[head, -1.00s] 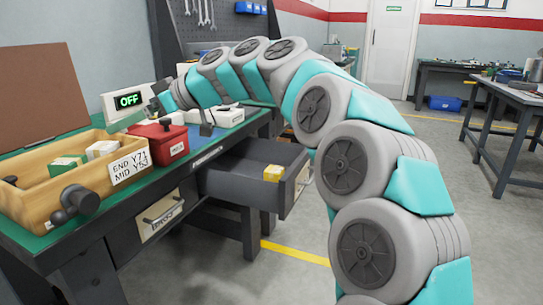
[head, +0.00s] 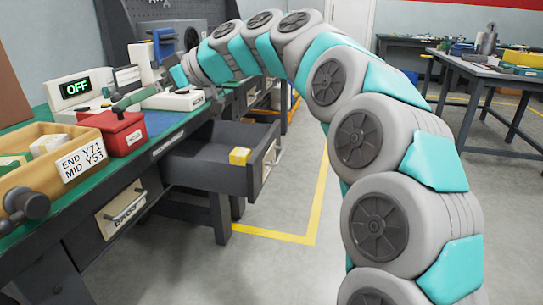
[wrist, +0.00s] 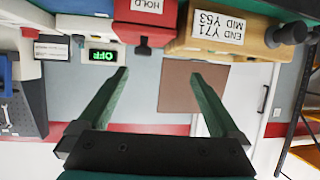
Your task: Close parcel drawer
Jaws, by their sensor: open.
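The dark grey drawer (head: 264,158) is pulled out from under the green-topped bench in the head view. A small yellow box (head: 240,156) lies inside it near the front. My arm arches above and to the right of the drawer, and its end reaches over the bench top. My gripper (wrist: 162,78) is open and empty in the wrist view, its two green fingers spread apart. In the head view a green finger (head: 128,98) shows above the red HOLD box, well away from the drawer. The drawer is not visible in the wrist view, which looks upside down.
On the bench stand the red HOLD box (head: 122,134), a wooden tray (head: 92,158) and a meter reading OFF (head: 72,90). A second, shut drawer (head: 122,208) is below. Floor is clear in front of the open drawer. Another table (head: 490,75) stands right.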

